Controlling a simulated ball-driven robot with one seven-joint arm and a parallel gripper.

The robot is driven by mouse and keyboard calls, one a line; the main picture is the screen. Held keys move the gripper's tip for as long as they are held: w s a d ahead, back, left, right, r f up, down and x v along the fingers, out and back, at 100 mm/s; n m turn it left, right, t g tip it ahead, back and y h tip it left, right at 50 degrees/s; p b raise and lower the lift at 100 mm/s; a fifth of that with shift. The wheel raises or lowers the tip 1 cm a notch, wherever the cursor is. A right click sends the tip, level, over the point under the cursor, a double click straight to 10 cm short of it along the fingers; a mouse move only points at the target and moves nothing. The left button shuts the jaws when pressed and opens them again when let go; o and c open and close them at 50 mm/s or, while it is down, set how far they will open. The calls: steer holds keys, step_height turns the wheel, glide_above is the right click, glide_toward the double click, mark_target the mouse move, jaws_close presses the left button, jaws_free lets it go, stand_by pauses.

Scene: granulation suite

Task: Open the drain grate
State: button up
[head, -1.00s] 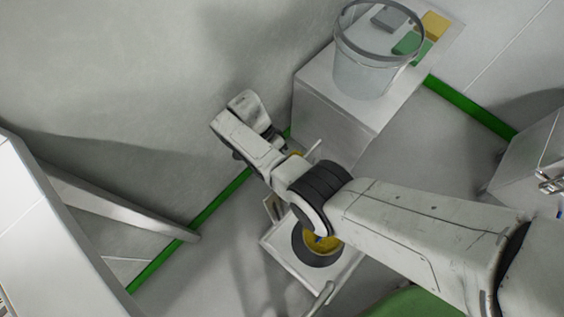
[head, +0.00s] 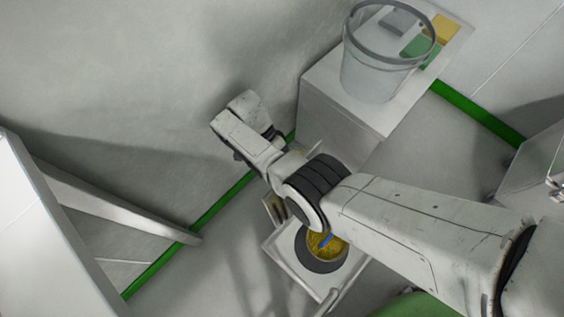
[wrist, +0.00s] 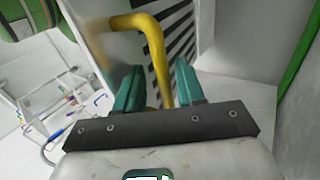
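In the wrist view, a yellow bar handle (wrist: 157,55) bends down from upper left and passes between the teal fingers of my gripper (wrist: 158,90). The fingers are apart, one on each side of the bar; I cannot tell whether either touches it. Dark slats of what looks like the drain grate (wrist: 178,35) show behind the handle, beside a pale panel. The lower end of the handle is hidden by the gripper's dark front plate. In the head view, my arm hides the fingers and the grate.
In the head view, a clear bucket (head: 376,78) stands on a white cabinet (head: 345,98) at upper right. A round yellow-filled vessel (head: 322,246) sits below my arm. A white panel stands at left. In the wrist view, a white rack (wrist: 45,95) holds small items.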

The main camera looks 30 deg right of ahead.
steer(key=shift+w+r, duration=0.1)
steer(key=shift+r, duration=0.05)
steer(key=shift+r+p, duration=0.45)
steer(key=shift+r, duration=0.1)
step_height(320, 180, up, 3)
steer(key=shift+f+p, duration=0.15)
steer(key=shift+p, duration=0.85)
steer(key=s+r+p, duration=0.9)
steer(key=s+p, duration=0.3)
steer(key=s, duration=0.2)
steer(key=shift+d, duration=0.25)
